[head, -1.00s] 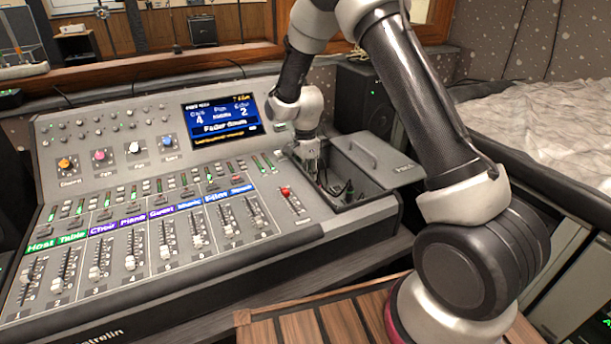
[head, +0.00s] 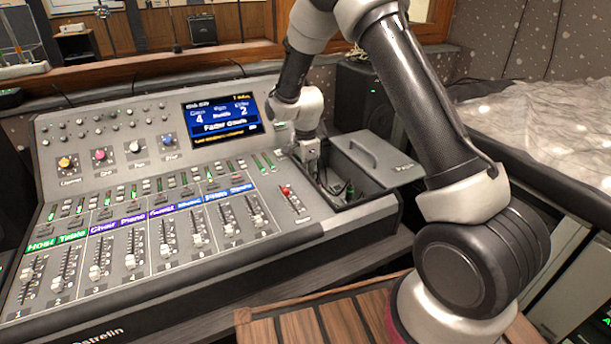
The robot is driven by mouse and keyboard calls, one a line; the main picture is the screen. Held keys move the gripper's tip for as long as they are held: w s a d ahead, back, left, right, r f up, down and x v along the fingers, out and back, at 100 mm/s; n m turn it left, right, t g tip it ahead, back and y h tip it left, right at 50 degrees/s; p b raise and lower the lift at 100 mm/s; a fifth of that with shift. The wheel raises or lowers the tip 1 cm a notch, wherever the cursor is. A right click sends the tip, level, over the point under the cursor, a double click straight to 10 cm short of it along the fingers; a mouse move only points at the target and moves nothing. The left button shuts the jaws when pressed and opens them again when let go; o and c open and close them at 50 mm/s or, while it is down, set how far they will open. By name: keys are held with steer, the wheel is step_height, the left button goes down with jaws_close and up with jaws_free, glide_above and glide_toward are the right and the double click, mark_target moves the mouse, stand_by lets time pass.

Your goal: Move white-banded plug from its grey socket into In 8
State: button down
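My gripper (head: 312,168) points down into the left part of an open patch compartment (head: 368,199) at the right end of the mixing console. Its fingertips are small and partly hidden by the compartment's edge, so I cannot tell whether they are open or shut, or hold anything. Dark plugs and cables (head: 345,190) show inside the compartment, just right of the gripper. I cannot make out the white band on a plug, the grey socket or the In 8 label at this size.
The compartment's grey lid (head: 378,157) with a handle lies to the right of the opening. The console's faders (head: 140,248) and red-capped fader (head: 287,191) are left of the gripper. The screen (head: 221,117) stands behind. A slatted wooden surface (head: 330,322) is in front.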

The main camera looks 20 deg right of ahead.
steer(key=shift+f, duration=0.15)
steer(key=c, duration=1.2)
jaws_free()
steer(key=shift+o, duration=0.2)
step_height(320, 180, up, 12)
steer(key=shift+f, duration=0.15)
steer(key=s+d+r+n+t, duration=0.1)
steer(key=s+d+r+n, duration=0.35)
steer(key=s+r, duration=0.3)
steer(key=s+d+r+n+t, duration=0.1)
steer(key=s+d+r+n, duration=0.2)
steer(key=s+d+r, duration=0.45)
steer(key=s+d+r+n+t, duration=0.1)
steer(key=s+n, duration=0.3)
steer(key=s, duration=0.5)
steer(key=s+d+r+n+t, duration=0.1)
steer(key=s+d+r+n, duration=0.1)
steer(key=s, duration=0.8)
steer(key=shift+d+r+n, duration=0.2)
steer(key=shift+r+n, duration=0.35)
steer(key=shift+n, duration=0.6)
